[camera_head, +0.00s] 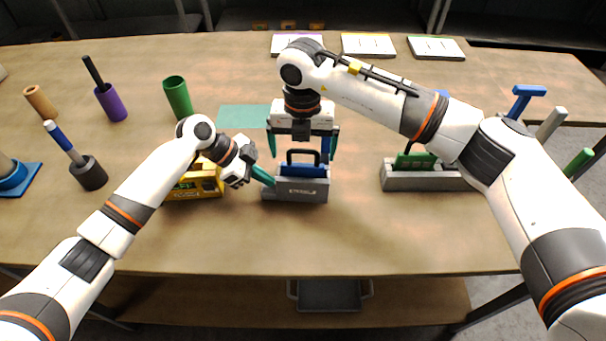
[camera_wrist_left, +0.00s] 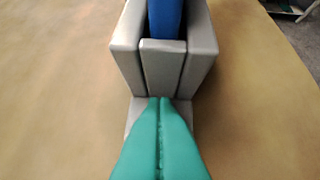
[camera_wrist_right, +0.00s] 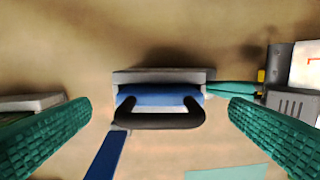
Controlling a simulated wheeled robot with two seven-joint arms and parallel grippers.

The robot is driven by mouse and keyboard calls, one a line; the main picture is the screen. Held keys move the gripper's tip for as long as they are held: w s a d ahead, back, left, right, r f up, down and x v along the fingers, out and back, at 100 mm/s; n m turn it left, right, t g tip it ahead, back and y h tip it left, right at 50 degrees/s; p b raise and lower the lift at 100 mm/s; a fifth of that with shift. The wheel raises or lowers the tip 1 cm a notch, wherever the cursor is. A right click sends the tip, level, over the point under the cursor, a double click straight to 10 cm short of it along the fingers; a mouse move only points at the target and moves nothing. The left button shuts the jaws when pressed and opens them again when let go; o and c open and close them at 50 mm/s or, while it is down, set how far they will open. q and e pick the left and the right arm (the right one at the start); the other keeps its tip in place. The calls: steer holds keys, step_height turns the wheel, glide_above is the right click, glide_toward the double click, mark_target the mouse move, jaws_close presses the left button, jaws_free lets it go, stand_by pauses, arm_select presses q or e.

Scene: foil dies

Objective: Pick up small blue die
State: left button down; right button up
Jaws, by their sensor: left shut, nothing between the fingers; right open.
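The small blue die (camera_head: 302,171) has a black loop handle and sits upright in a grey holder (camera_head: 300,195) at mid-table. In the right wrist view the die (camera_wrist_right: 150,99) lies between my spread fingers, its handle towards the camera. My right gripper (camera_head: 302,150) is open above the holder, one finger on each side, apart from the handle. My left gripper (camera_head: 271,182) is shut and empty, its tips at the holder's left end. In the left wrist view the tips (camera_wrist_left: 160,100) are at the holder's low end tab, in front of the slot with the blue die (camera_wrist_left: 167,18).
A blue strip (camera_wrist_right: 108,155) lies behind the holder. A yellow device (camera_head: 195,186) stands left of it. A second grey holder (camera_head: 410,181) with a green die is to the right. Cups and rods stand at the left. The table front is clear.

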mark_target(303, 165)
arm_select(q)
steer(key=shift+s+f, duration=0.25)
steer(key=shift+f, duration=0.1)
arm_select(e)
steer(key=shift+w+f, duration=0.15)
steer(key=shift+f, duration=2.55)
arm_select(q)
steer(key=shift+a, duration=0.1)
arm_select(e)
steer(key=shift+r, duration=0.1)
steer(key=c, duration=1.1)
step_height(303, 165, up, 10)
arm_select(q)
steer(key=shift+r, duration=0.1)
steer(key=shift+w+r+p, duration=0.25)
steer(key=shift+r+p, duration=0.6)
steer(key=shift+r, duration=0.1)
arm_select(e)
steer(key=shift+w+r, duration=0.15)
steer(key=shift+r, duration=0.55)
arm_select(q)
steer(key=shift+r+p, duration=1.95)
steer(key=shift+r, duration=0.8)
arm_select(e)
step_height(303, 165, up, 4)
steer(key=shift+f, duration=0.1)
